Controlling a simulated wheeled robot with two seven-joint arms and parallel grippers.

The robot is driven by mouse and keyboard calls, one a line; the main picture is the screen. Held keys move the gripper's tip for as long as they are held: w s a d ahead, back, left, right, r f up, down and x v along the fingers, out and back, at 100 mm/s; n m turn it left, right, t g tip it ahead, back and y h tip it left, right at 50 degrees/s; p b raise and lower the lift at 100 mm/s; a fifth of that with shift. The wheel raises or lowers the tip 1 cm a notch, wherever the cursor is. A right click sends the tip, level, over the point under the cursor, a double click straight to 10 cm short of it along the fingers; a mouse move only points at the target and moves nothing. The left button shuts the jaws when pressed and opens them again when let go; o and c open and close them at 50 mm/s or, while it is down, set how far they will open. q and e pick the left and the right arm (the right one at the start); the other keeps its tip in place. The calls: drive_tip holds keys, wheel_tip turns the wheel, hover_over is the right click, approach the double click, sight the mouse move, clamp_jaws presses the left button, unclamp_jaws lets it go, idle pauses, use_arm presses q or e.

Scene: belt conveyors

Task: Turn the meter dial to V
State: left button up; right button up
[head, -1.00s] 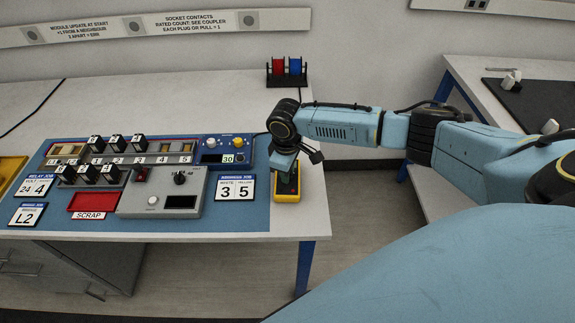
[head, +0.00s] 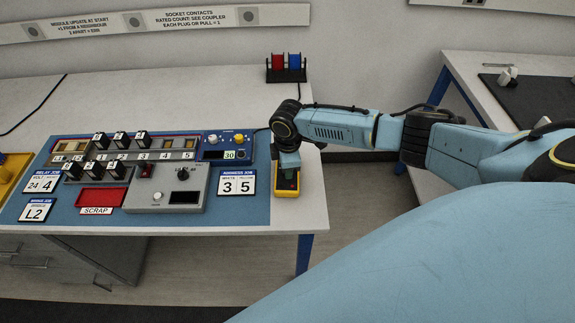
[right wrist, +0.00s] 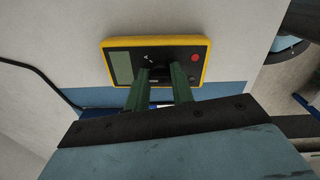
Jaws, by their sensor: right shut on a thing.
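The yellow-rimmed meter (head: 286,192) lies on the table near its right front corner. In the right wrist view the meter (right wrist: 204,44) shows a dark face, a greenish screen (right wrist: 122,66), a red button (right wrist: 194,57) and a small white mark (right wrist: 148,57). My right gripper (right wrist: 160,72) reaches down over the middle of the meter face and is shut on the meter dial, which its fingers mostly hide. The dial's setting and the V label cannot be read. In the head view my right gripper (head: 288,168) is over the meter. My left gripper is not in view.
A blue mat (head: 240,212) left of the meter holds a panel with several black relays, a grey tester (head: 150,198), a red scrap tray (head: 101,196) and number cards. Red and blue spools (head: 286,66) stand at the back. A black cable (right wrist: 30,68) runs near the meter.

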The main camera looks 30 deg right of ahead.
idle(0.3)
drive_tip(key=o, duration=1)
drive_tip(key=r, duration=0.9)
drive_tip(key=r+p, duration=0.1)
drive_tip(key=r, duration=0.3)
drive_tip(key=shift+s+a+r, duration=0.15)
drive_tip(key=shift+s+r, duration=0.05)
drive_tip(key=shift+s, duration=0.15)
